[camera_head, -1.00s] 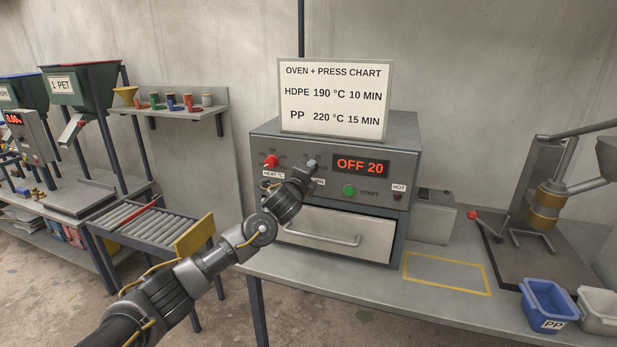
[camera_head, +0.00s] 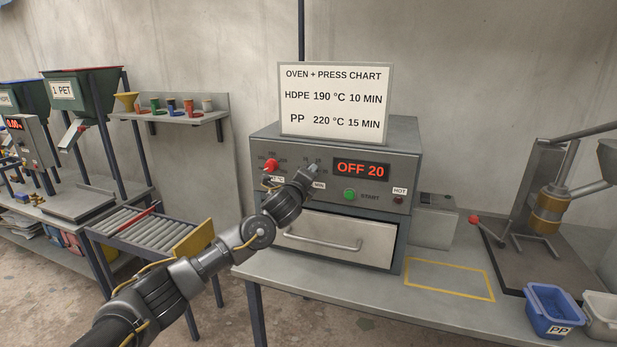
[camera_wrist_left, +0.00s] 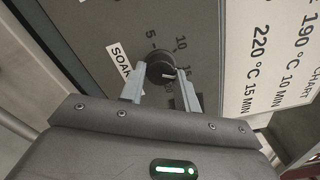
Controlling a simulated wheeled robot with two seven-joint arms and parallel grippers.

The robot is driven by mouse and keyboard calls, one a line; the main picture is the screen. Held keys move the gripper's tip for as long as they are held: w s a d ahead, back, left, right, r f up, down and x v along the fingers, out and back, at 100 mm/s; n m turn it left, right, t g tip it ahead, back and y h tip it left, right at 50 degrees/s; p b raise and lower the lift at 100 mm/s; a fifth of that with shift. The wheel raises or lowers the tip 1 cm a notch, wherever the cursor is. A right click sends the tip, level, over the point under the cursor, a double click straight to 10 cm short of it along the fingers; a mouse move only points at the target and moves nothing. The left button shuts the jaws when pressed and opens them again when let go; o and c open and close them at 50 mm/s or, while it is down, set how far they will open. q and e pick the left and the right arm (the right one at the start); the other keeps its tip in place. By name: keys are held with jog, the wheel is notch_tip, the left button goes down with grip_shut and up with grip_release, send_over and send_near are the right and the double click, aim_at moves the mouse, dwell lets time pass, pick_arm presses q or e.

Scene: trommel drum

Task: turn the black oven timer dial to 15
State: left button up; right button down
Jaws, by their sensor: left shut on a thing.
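The black timer dial (camera_wrist_left: 158,64) is on the oven's grey front panel, with printed marks 5 and 10 readable in the left wrist view. My left gripper (camera_wrist_left: 160,78) is shut on the dial, one finger on each side. In the head view the gripper (camera_head: 309,174) covers the dial. A pale mark shows on the dial's lower right edge; the number it points to is not clear. The oven display (camera_head: 361,170) reads OFF 20. My right gripper is not in view.
The oven (camera_head: 390,138) has a red heat knob (camera_head: 270,165) left of my gripper and a green START button (camera_head: 349,195) to its right. A chart (camera_head: 334,100) on top lists PP 220 °C 15 MIN. The drawer handle (camera_head: 322,242) is below my arm.

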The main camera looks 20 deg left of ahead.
pick_arm(q)
jog(key=o, duration=1)
jog(key=shift+s, duration=0.1)
jog(key=s+b, duration=0.1)
jog(key=s, duration=0.2)
jog(key=s+b, duration=0.1)
jog(key=s, duration=0.3)
jog(key=s+b, duration=0.1)
jog(key=s, duration=0.2)
jog(key=shift+s+a, duration=0.3)
jog(key=shift+a, duration=0.05)
